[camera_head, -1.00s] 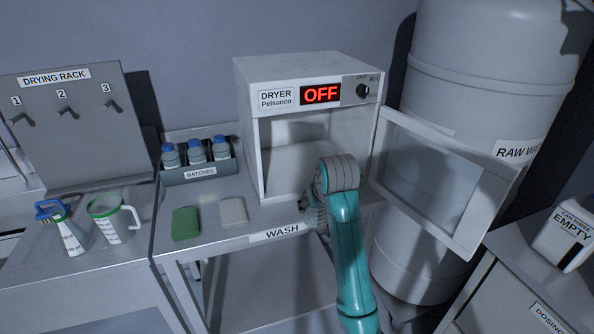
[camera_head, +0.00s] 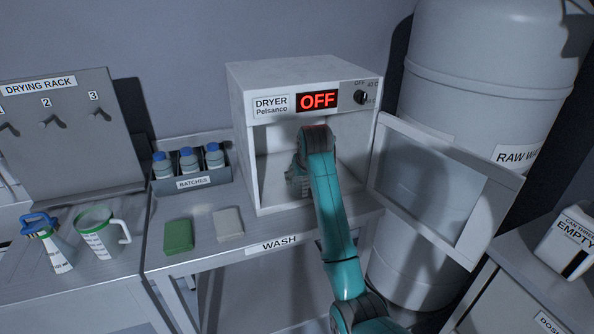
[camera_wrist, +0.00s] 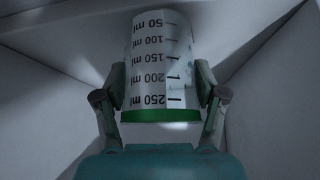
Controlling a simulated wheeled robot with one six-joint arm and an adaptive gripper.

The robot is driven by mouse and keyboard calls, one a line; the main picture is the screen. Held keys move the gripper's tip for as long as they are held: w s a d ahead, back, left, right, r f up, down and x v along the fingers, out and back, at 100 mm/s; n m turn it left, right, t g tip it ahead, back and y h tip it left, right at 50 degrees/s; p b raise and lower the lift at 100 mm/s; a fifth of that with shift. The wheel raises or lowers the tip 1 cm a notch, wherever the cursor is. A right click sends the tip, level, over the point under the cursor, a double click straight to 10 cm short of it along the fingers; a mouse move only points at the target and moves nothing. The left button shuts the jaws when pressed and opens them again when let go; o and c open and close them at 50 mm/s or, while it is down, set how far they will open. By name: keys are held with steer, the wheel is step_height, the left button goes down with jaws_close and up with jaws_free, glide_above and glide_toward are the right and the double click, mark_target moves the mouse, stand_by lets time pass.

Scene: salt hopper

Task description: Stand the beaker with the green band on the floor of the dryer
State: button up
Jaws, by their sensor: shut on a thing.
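My gripper (camera_wrist: 160,100) is shut on a clear beaker (camera_wrist: 160,65) with a green band (camera_wrist: 160,116). In the wrist view the beaker's printed scale is upside down, with the band at the lower end of the picture. Pale walls surround the beaker there. In the head view my gripper (camera_head: 298,172) is at the open front of the white dryer (camera_head: 252,150), partly hidden by my arm. The beaker is hard to make out there. Whether it touches the dryer floor (camera_head: 272,200) cannot be told.
The dryer door (camera_head: 440,190) is swung open to the right, and its display reads OFF. A green sponge (camera_head: 178,236) and a pale sponge (camera_head: 228,223) lie on the wash bench.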

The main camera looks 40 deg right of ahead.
steer(key=w, duration=0.1)
steer(key=w+d, duration=0.1)
steer(key=w, duration=0.1)
steer(key=w+d, duration=0.1)
steer(key=shift+w, duration=0.4)
steer(key=shift+w+f, duration=0.1)
steer(key=shift+f, duration=0.2)
steer(key=shift+f, duration=0.15)
steer(key=o, duration=1.2)
steer(key=shift+v, duration=3.9)
steer(key=shift+w, duration=0.1)
